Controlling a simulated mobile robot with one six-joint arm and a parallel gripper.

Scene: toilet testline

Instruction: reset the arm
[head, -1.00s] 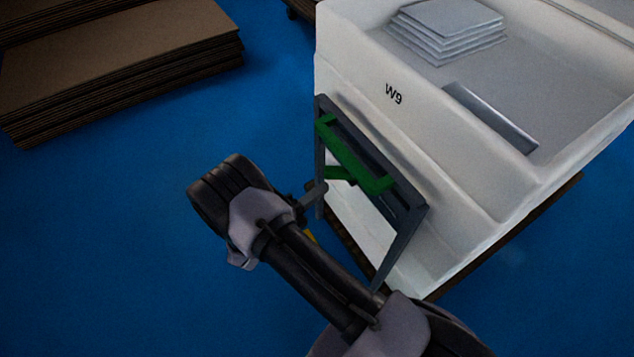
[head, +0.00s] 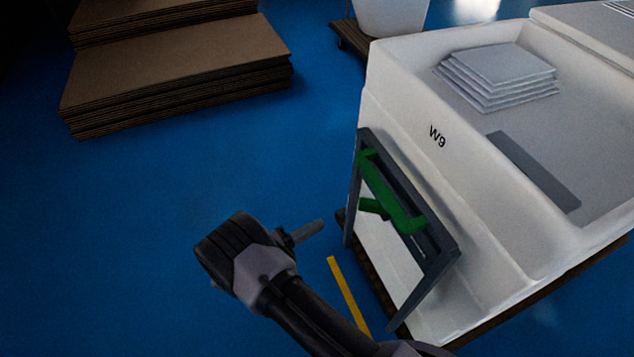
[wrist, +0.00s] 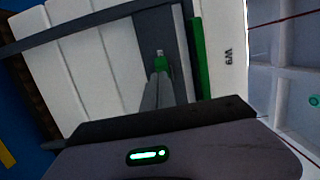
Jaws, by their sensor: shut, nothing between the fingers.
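My arm reaches up from the bottom of the head view. My gripper (head: 318,226) is at its end, a thin dark grey piece pointing right toward the dark grey frame (head: 437,262) with green bars (head: 392,195). A gap of blue floor shows between the gripper and the frame.
The frame leans on a white tub (head: 400,110) marked W9, which holds stacked grey plates (head: 500,70) and a flat dark panel (head: 533,170). Brown stacked boards (head: 170,80) lie at the upper left. A yellow floor strip (head: 347,293) is beside my arm. Blue floor is free at left.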

